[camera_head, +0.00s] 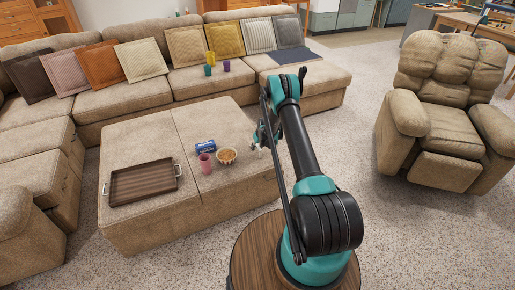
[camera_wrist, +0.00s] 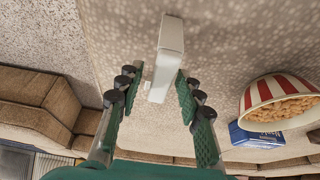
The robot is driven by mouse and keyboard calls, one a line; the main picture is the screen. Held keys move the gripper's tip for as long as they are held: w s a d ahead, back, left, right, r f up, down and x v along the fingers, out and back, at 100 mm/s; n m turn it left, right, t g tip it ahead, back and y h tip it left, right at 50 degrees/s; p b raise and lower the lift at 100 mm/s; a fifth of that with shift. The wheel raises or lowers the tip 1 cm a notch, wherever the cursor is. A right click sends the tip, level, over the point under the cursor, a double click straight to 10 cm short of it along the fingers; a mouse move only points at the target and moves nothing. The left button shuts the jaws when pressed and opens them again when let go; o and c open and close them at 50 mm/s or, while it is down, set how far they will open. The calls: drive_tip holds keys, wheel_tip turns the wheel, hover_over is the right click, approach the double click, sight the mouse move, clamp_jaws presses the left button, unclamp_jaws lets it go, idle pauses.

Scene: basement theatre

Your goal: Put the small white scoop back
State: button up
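The small white scoop (camera_wrist: 169,55) shows in the wrist view as a long, pale, box-like shape. It lies in line with the gap between the fingers of my gripper (camera_wrist: 159,82). The fingers are apart, with a visible gap on the left side of the scoop; I see no clear grip on it. In the head view my gripper (camera_head: 264,136) is over the right part of the ottoman (camera_head: 240,190), mostly hidden by my arm. I cannot make out the scoop clearly there. A red-and-white striped bowl of snacks (camera_wrist: 285,100) is to the right in the wrist view.
The snack bowl (camera_head: 227,157), a blue box (camera_head: 205,147) and a pink cup (camera_head: 205,164) stand close to my gripper's left. A dark wooden tray (camera_head: 144,184) lies on the ottoman's left half. Colored cups (camera_head: 209,69) are on the sofa; a recliner (camera_head: 445,115) is at right.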

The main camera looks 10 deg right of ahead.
drive_tip(key=shift+r, duration=0.15)
drive_tip(key=s+d+r+m, duration=0.1)
drive_tip(key=s+r, duration=0.6)
drive_tip(key=r, duration=0.6)
drive_tip(key=s+d+r, duration=0.1)
drive_tip(key=s+r, duration=0.5)
drive_tip(key=r, duration=0.8)
drive_tip(key=s+r, duration=0.8)
drive_tip(key=s, duration=0.3)
drive_tip(key=s+d+r+m+h, duration=0.1)
drive_tip(key=s+r+m, duration=0.1)
drive_tip(key=s, duration=2.7)
drive_tip(key=shift+s+d+r+m, duration=0.2)
drive_tip(key=shift+s+r+m, duration=0.1)
drive_tip(key=shift+s+r, duration=0.05)
